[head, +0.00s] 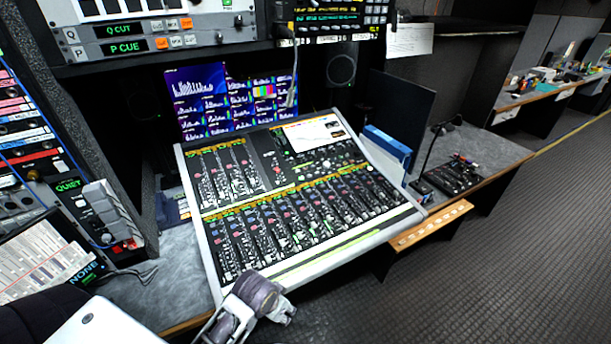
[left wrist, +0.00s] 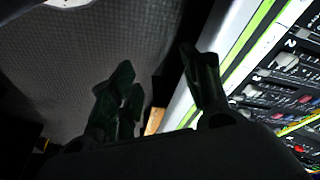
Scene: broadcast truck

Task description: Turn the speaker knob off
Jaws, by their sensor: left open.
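I cannot tell for sure which knob is the speaker knob. A small round knob (head: 106,238) sits on the panel at the left, below a grey handset (head: 105,205) and near a green "QUIET" display (head: 68,185). My left gripper (head: 284,309) is at the bottom of the head view, by the front edge of the mixing console (head: 375,232), well to the right of that panel. In the left wrist view its dark fingers (left wrist: 160,85) are apart, with nothing seen between them. The console's edge (left wrist: 218,50) is beside the right finger. My right gripper is not in view.
A rack unit with "Q CUT" and "P CUE" displays (head: 125,30) hangs above. Screens (head: 230,100) and a round speaker (head: 341,66) are behind the console. A thin gooseneck stalk (head: 428,155) stands at right. Grey desk (head: 180,275) lies bare left of the console.

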